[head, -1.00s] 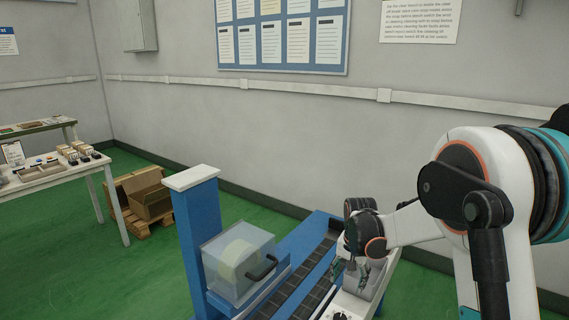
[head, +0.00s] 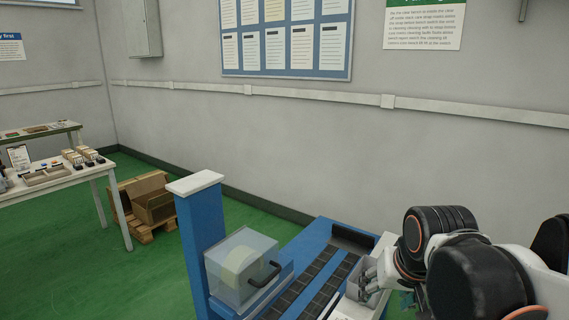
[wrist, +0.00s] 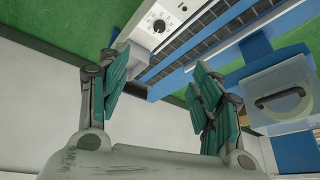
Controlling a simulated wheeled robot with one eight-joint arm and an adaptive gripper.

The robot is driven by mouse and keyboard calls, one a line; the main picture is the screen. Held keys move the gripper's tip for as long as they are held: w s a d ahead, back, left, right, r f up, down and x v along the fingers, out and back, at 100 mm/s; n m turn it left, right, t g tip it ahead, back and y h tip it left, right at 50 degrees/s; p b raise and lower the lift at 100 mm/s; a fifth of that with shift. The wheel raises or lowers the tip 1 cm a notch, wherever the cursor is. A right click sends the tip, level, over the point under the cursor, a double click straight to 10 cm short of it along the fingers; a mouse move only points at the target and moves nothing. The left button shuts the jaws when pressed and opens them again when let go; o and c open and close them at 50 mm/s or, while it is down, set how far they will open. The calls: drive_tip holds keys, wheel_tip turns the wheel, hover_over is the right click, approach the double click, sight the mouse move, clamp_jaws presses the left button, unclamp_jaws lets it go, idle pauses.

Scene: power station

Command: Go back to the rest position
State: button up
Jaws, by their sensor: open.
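My gripper (wrist: 162,88) is open in the wrist view, its two teal-padded fingers spread apart with nothing between them. In the head view my arm is folded at the lower right, and the gripper is partly hidden by my own arm links. It is above the right side of the blue machine (head: 328,232), near its white panel. In the wrist view, the white panel with a black dial (wrist: 159,26) shows beyond the fingers.
A clear guard with a black handle (head: 264,274) stands on the machine beside the dark roller track (head: 318,276). A blue post (head: 201,232) rises at its left. A white table (head: 60,182) and a pallet with a cardboard box (head: 152,200) are farther left. Green floor lies between.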

drive_tip(key=s+f+n+t, duration=0.1)
drive_tip(key=s+n+t, duration=0.1)
drive_tip(key=s, duration=0.7)
drive_tip(key=shift+s, duration=0.35)
